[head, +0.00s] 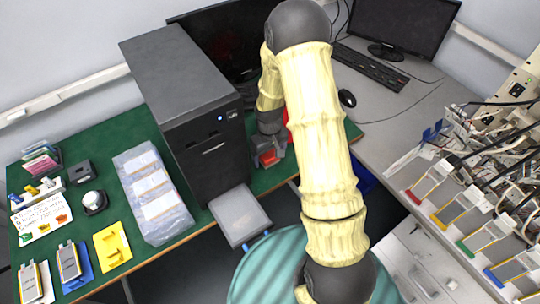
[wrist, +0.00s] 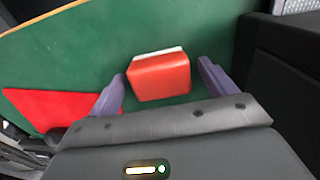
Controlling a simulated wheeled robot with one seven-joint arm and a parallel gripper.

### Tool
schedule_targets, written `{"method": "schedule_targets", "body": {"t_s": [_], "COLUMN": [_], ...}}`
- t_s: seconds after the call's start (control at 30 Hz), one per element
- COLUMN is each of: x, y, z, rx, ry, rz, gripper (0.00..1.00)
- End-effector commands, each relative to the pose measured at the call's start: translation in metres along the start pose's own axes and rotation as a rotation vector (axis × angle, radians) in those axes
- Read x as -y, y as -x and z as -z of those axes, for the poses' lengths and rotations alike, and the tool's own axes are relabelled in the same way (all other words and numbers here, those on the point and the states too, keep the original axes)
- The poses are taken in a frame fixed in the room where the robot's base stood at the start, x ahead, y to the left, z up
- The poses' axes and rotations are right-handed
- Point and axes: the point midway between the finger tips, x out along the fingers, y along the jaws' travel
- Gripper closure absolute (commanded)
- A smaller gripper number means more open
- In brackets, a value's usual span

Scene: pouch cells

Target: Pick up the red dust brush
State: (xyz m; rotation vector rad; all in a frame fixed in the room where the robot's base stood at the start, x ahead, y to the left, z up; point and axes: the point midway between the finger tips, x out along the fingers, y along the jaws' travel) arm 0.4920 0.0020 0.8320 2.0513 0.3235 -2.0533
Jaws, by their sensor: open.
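The red dust brush (wrist: 160,78) is a red block with a pale strip along one edge. It lies on the green table top (wrist: 75,60). In the wrist view my gripper (wrist: 162,84) is open, with one purple finger on each side of the brush. A gap shows between the brush and the right finger; the left finger is very close to it, and I cannot tell whether they touch. In the head view a red block (head: 268,157), seemingly the brush, shows beside my gripper, partly hidden by it.
A flat red piece (wrist: 50,108) lies left of the gripper in the wrist view. A black computer tower (head: 190,110) stands close left of my arm in the head view. A bubble-wrapped pack (head: 155,195) lies farther left. A grey desk (head: 400,125) adjoins at right.

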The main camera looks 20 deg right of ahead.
Motion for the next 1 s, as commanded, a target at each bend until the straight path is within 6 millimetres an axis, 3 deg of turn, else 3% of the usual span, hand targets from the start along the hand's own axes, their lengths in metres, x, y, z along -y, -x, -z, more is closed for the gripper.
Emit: {"method": "schedule_targets", "body": {"t_s": [0.5,0.8,1.0], "x": [0.0034,-0.0007,-0.0013], "y": [-0.0006,-0.0005,-0.0003], "z": [0.0011,-0.0002,-0.0004], "rx": [0.000,0.000,0.000], "ry": [0.007,-0.001,-0.003], "rz": [0.000,0.000,-0.001], "gripper": [0.16,0.69,0.69]}}
